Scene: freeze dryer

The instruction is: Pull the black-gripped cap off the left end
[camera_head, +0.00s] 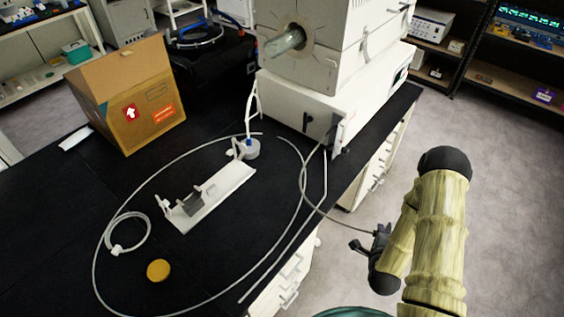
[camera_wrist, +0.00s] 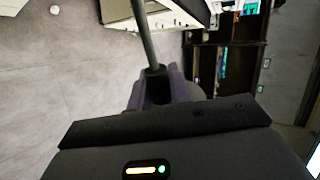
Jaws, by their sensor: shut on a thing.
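My gripper (camera_head: 366,244) is at the right, off the bench edge and above the floor. It is shut on the black grip (camera_wrist: 158,86) at the end of a grey hose, seen close up in the wrist view. A purple-grey rounded part lies around and behind this grip; whether it is the cap or a finger is hard to tell. The hose (camera_head: 322,213) runs from the grip back toward the white machine. The clear glass tube (camera_head: 286,42) sticks out of the machine's left face, and no cap shows on its end.
The white machine (camera_head: 310,100) stands on the black bench (camera_head: 60,230). A cardboard box (camera_head: 150,112), a white stand (camera_head: 215,193), a yellow disc (camera_head: 158,270) and a long loop of hose (camera_head: 100,240) lie on the bench. Shelves (camera_head: 505,75) stand at the back right; the floor between is clear.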

